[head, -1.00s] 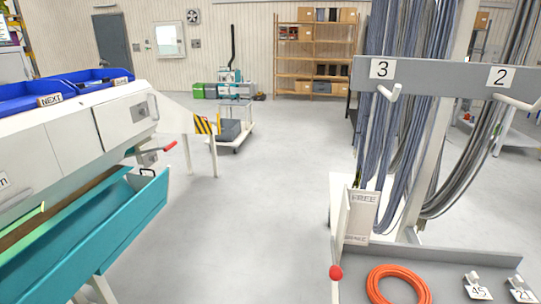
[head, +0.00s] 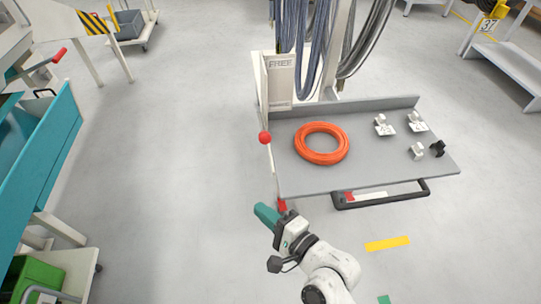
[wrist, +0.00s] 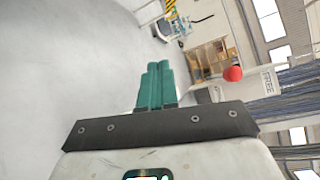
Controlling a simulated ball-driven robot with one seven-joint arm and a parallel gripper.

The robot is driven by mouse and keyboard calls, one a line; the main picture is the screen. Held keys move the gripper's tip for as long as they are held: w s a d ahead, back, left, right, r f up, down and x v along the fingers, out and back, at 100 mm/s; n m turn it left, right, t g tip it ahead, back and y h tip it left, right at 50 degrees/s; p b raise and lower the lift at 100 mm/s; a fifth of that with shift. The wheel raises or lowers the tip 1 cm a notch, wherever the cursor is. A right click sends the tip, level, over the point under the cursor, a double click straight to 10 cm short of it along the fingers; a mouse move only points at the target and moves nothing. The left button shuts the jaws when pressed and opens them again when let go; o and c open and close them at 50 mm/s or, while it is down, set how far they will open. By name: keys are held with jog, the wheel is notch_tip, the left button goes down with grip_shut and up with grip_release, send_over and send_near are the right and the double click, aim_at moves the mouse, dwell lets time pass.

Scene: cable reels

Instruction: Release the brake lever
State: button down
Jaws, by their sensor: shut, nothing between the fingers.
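The brake lever's red ball knob (head: 264,137) is at the left edge of the cart, in front of a pale plate (head: 280,85) marked FREE. The knob also shows in the wrist view (wrist: 233,73), right of my fingers, with the FREE plate (wrist: 266,80) beyond it. My gripper (head: 264,212) has teal fingers and is in front of the cart's near left corner, apart from the knob and nearer to me. In the wrist view its fingers (wrist: 157,84) lie together with nothing between them. Any lower marking on the plate is hard to read.
The grey cart deck (head: 370,175) carries an orange cable coil (head: 321,144) and several small numbered holders. A black handle bar (head: 385,195) juts from its front. Hanging cables (head: 315,40) stand behind. A teal trough (head: 45,165) is at left; the floor between is clear.

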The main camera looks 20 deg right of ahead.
aim_at(268, 140)
jog(key=w+d+r+m+t+h+p, duration=0.1)
jog(key=w+d+r+m+t+h, duration=0.1)
jog(key=m, duration=0.7)
jog(key=w+d+r+m+t+h+p, duration=0.1)
jog(key=w+d+r+m+t+h, duration=0.2)
jog(key=w+m+h, duration=0.4)
jog(key=w+d+m, duration=0.1)
jog(key=m, duration=0.2)
jog(key=shift+w+r+t+p, duration=0.3)
jog(key=shift+r+p, duration=0.05)
jog(key=shift+r, duration=0.05)
jog(key=shift+r, duration=0.1)
